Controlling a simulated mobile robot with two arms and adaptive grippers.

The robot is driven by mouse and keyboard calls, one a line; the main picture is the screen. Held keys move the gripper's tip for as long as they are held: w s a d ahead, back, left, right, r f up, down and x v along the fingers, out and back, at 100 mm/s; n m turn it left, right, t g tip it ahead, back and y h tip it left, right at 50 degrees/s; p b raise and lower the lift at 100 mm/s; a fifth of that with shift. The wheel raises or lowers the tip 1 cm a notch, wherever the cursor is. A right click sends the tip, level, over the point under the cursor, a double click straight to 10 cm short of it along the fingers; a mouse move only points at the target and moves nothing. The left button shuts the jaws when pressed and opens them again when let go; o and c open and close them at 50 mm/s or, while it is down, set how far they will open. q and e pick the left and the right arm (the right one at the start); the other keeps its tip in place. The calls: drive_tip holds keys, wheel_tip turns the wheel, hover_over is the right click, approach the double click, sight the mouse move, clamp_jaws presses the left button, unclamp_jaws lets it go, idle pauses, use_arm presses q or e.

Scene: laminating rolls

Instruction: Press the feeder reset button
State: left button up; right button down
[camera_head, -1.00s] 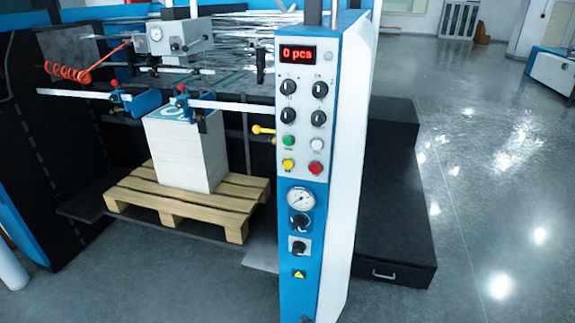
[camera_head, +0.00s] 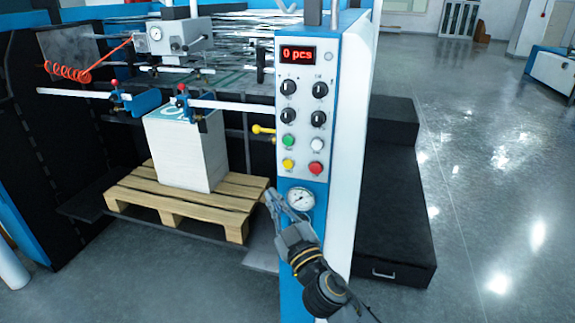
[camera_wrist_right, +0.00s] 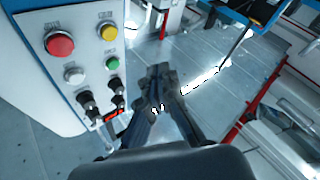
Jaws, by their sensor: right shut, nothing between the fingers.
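The control panel (camera_head: 303,140) on the blue and white column carries a green button (camera_head: 288,141), a white button (camera_head: 317,144), a yellow button (camera_head: 288,164) and a red button (camera_head: 316,168). Their labels are too small to read. In the right wrist view the red button (camera_wrist_right: 60,44), yellow button (camera_wrist_right: 108,32), white button (camera_wrist_right: 74,74) and green button (camera_wrist_right: 112,63) show at upper left. My right gripper (camera_head: 271,196) is shut and empty, below and left of the yellow button, apart from the buttons. Its fingers (camera_wrist_right: 160,74) show right of the panel in the wrist view. My left gripper is out of view.
Above the buttons are dark knobs (camera_head: 288,88) and a display (camera_head: 297,55) reading 0 pcs. A gauge (camera_head: 301,198) is below. A paper stack (camera_head: 185,150) stands on a wooden pallet (camera_head: 140,202) at left. A yellow-knobbed lever (camera_head: 262,130) sits close left of the column.

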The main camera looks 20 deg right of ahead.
sight(288, 164)
drive_tip(key=shift+s+a+r, duration=0.1)
drive_tip(key=shift+s+r, duration=0.05)
drive_tip(key=shift+r, duration=0.45)
drive_tip(key=shift+w+d+b, duration=0.2)
drive_tip(key=shift+w+d, duration=0.65)
drive_tip(key=shift+w, duration=0.35)
drive_tip(key=shift+w+d+b, duration=0.15)
drive_tip(key=shift+w+d, duration=0.65)
drive_tip(key=shift+w, duration=0.45)
drive_tip(key=shift+w+d+b, duration=0.2)
drive_tip(key=shift+w+d, duration=0.65)
drive_tip(key=shift+w, duration=0.35)
drive_tip(key=shift+w+d, duration=0.25)
drive_tip(key=shift+w, duration=0.1)
